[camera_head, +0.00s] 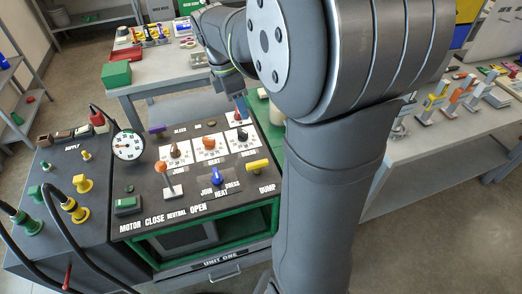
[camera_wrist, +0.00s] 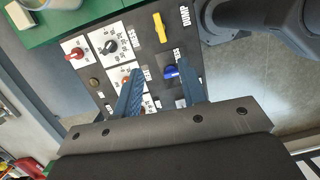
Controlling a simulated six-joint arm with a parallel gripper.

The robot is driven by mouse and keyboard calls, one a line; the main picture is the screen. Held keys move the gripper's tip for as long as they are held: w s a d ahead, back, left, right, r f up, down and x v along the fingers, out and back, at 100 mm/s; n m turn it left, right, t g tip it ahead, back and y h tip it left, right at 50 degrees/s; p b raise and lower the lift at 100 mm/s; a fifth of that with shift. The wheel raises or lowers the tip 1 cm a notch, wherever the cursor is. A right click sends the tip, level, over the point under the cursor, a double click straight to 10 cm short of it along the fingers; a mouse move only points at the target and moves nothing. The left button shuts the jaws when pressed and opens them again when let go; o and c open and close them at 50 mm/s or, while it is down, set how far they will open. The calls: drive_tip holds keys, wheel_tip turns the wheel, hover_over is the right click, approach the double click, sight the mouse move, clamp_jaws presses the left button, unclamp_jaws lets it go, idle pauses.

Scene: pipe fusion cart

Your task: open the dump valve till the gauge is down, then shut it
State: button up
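The dump valve's yellow handle (camera_head: 258,166) lies on the right of the black panel above the DUMP label, roughly crosswise. It also shows in the wrist view (camera_wrist: 160,27), ahead of my fingers. The round white gauge (camera_head: 127,145) stands at the panel's back left; its reading is too small to tell. My gripper (camera_head: 240,106) is over the panel's back right, apart from the yellow handle. In the wrist view my gripper (camera_wrist: 160,88) has its two blue fingers well apart, with nothing held between them.
A blue selector lever (camera_head: 217,176) sits left of the yellow handle. Three dials on white plates, a tall orange-topped lever (camera_head: 165,175) and a purple handle (camera_head: 156,129) share the panel. Hoses (camera_head: 68,245) run at the left. My arm hides the area right of the panel.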

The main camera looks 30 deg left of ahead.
wheel_tip(320, 180, down, 7)
drive_tip(key=s+a+t+h, duration=0.1)
drive_tip(key=s+a+t, duration=0.1)
drive_tip(key=s, duration=0.1)
approach(257, 162)
drive_tip(key=x, duration=0.8)
drive_tip(key=shift+d+f, duration=0.1)
drive_tip(key=shift+f, duration=0.1)
clamp_jaws()
